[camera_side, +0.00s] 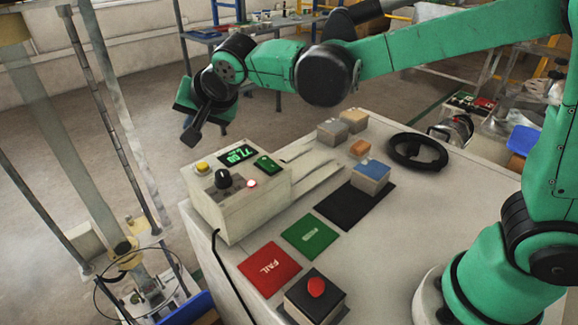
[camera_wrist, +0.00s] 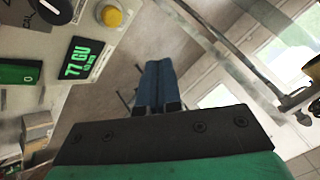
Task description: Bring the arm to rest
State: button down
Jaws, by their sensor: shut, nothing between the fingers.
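My gripper (camera_side: 193,134) hangs at the end of my green arm, above and just behind the left end of the control box (camera_side: 222,206). It points down and is apart from the box and the table. In the wrist view my gripper's fingers (camera_wrist: 157,70) lie together, shut and empty, with floor behind them. The box's lit display (camera_wrist: 88,62) reads 77 GU there, with a yellow button (camera_wrist: 112,16) beside it.
The white table (camera_side: 395,235) bears a red FAIL mat (camera_side: 269,269), a green mat (camera_side: 310,237), a black mat (camera_side: 345,212) with a blue-topped block (camera_side: 371,175), a black ring (camera_side: 417,151) and a red button (camera_side: 316,287). A testing frame (camera_side: 90,110) stands left.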

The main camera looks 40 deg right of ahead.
dwell(0.5)
jog(key=s+d+f+n+g, duration=0.1)
jog(key=s+d+n, duration=0.3)
jog(key=s+d, duration=0.2)
jog(key=s+d+f+n+g+h, duration=0.1)
jog(key=s+d+f+n, duration=0.1)
jog(key=s+d, duration=0.5)
jog(key=s+n, duration=0.1)
jog(key=s, duration=0.3)
jog(key=shift+d+f+n, duration=0.15)
jog(key=shift+f+n, duration=0.15)
jog(key=shift+n, duration=0.1)
